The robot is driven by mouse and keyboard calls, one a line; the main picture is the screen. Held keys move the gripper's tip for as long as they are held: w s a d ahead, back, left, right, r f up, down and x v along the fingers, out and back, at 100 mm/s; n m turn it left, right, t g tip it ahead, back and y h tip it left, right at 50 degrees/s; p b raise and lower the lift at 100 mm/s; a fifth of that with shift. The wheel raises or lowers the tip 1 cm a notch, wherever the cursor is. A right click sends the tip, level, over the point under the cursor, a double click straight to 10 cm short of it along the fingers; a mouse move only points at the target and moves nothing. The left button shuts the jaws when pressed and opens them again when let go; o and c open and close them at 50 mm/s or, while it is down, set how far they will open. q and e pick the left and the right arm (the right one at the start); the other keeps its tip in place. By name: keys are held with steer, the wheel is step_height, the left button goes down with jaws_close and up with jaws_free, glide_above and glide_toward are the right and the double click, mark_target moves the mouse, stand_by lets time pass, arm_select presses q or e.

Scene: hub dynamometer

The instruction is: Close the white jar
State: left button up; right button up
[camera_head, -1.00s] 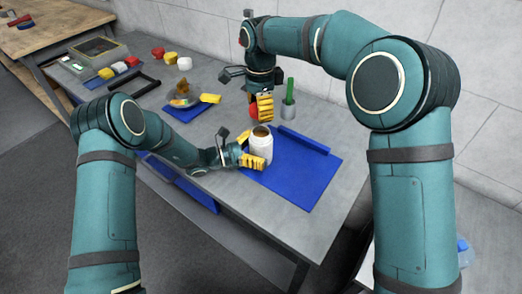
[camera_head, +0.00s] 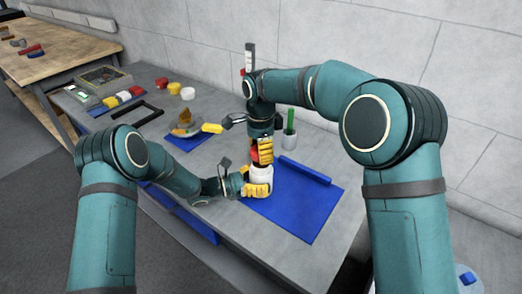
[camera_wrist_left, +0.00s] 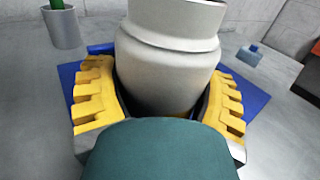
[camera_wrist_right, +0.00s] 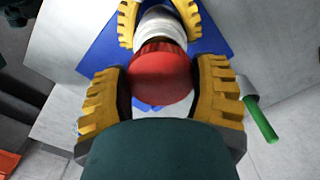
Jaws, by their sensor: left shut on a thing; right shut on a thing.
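The white jar (camera_head: 264,171) stands upright at the left edge of the blue mat (camera_head: 312,213). My left gripper (camera_head: 257,188) is shut around its side; the jar body (camera_wrist_left: 168,60) fills the left wrist view between the yellow fingers. My right gripper (camera_head: 262,152) is directly above the jar, shut on the red lid (camera_wrist_right: 162,75). In the right wrist view the lid lines up with the white jar (camera_wrist_right: 160,26) beyond it. The jar's mouth is hidden, and I cannot tell whether the lid touches the rim.
A grey cup (camera_head: 289,141) with a green stick stands behind the mat. A plate with food (camera_head: 185,130) and a yellow piece lie left of my grippers. Small red, yellow and white pieces and a grey case (camera_head: 103,78) are farther back. The mat's right part is clear.

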mark_target(260, 167)
steer(key=shift+f, duration=0.5)
steer(key=shift+f, duration=0.85)
steer(key=shift+f, duration=0.55)
